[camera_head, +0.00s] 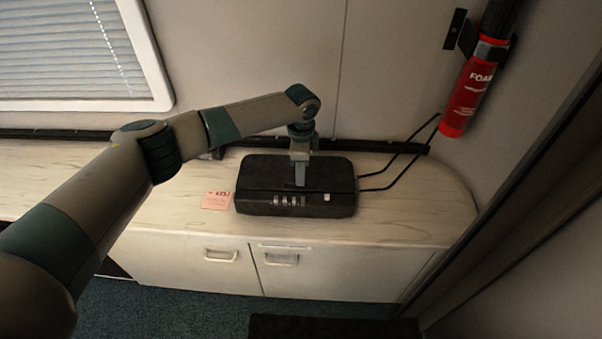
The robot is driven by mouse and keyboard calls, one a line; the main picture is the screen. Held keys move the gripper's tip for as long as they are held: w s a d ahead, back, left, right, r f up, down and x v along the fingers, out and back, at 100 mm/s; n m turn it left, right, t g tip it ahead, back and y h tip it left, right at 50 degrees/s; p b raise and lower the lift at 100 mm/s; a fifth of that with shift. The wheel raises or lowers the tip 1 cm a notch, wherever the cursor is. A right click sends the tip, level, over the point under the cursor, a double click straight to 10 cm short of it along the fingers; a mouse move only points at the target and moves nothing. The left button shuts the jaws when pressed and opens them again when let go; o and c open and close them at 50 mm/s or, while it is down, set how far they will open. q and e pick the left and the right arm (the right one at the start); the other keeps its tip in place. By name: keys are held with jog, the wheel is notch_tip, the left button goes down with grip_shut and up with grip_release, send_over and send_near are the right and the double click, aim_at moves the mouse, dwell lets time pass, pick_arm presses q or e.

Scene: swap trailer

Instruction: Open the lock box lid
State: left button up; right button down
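The lock box (335,185) is a black, low box on the pale wood-look counter. Its lid looks shut. Dial wheels (289,201) and a small light button (327,197) show on its front. My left gripper (300,184) points down over the middle of the lid, its tip at or just above the top surface. I cannot tell whether it touches, or whether its fingers are apart. My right gripper is not in view.
A pink note (216,200) lies left of the box on the counter (410,212). Black cables (400,160) run from the box's right side to the wall. A red fire extinguisher (468,98) hangs at upper right. Cabinet doors (190,262) are below.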

pick_arm(q)
jog(key=shift+f, duration=1.05)
jog(key=shift+c, duration=0.4)
grip_shut()
dwell(0.4)
